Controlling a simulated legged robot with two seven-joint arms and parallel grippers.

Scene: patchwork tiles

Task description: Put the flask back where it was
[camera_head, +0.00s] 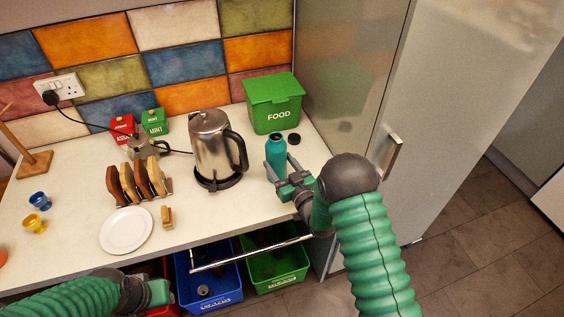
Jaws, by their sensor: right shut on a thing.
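The teal flask (276,153) stands upright at the right part of the white counter, to the right of the kettle. Its top looks dark and open. My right gripper (280,178) is shut on the flask, low on its body; the fingers hide part of its lower side. I cannot tell whether its base touches the counter. A small black round thing, perhaps its lid (293,138), lies on the counter just behind it to the right. My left gripper (160,292) is low at the front left, below the counter edge, away from the flask; its fingers are not clear.
A steel kettle (210,145) stands left of the flask, with a green FOOD bin (273,103) behind. A toast rack (140,180), white plate (126,230) and egg cups are further left. A tall fridge (440,110) bounds the right; pulled-out bins (208,285) are below.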

